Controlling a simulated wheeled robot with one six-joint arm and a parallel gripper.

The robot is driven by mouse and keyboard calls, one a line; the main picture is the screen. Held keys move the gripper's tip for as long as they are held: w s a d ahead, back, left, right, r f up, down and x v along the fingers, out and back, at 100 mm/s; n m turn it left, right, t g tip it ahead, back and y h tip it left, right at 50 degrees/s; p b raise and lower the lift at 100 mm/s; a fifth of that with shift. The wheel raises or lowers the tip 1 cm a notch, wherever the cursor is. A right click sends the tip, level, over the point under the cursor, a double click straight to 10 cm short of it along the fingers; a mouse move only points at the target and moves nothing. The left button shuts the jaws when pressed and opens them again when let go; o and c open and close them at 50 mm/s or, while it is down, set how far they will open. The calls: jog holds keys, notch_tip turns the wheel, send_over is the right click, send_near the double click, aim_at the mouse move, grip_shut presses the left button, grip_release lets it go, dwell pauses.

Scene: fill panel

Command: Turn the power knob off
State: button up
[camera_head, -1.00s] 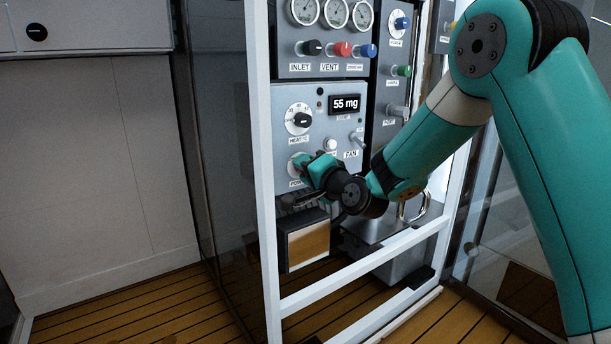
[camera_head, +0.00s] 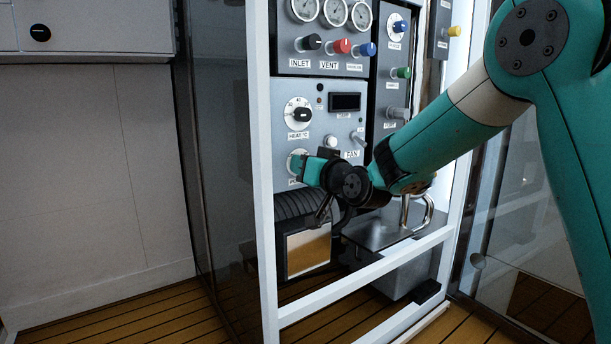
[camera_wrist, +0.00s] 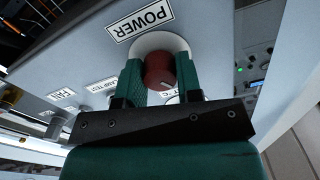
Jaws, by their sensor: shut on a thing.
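The power knob is red and round on a white dial plate; it shows in the wrist view (camera_wrist: 159,70) beside the POWER label (camera_wrist: 140,20). My gripper (camera_wrist: 160,82) has one green finger on each side of the knob and is shut on it. In the head view my gripper (camera_head: 306,168) is at the lower left of the grey panel (camera_head: 345,125), over the dial plate, and hides the knob. The display (camera_head: 345,102) on the panel is dark.
The HEAT knob (camera_head: 300,114) sits just above my gripper, with the FAN switch (camera_head: 357,137) to the right. The white frame post (camera_head: 262,180) stands close on the left. A ribbed hose (camera_head: 300,204) and a boxy unit (camera_head: 308,252) are below.

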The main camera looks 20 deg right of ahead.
jog(key=shift+f+n+b, duration=0.1)
jog(key=shift+n+b, duration=0.65)
jog(key=shift+n, duration=0.55)
jog(key=o, duration=0.9)
jog(key=shift+o, duration=0.2)
jog(key=v, duration=1.7)
jog(key=shift+s, duration=0.2)
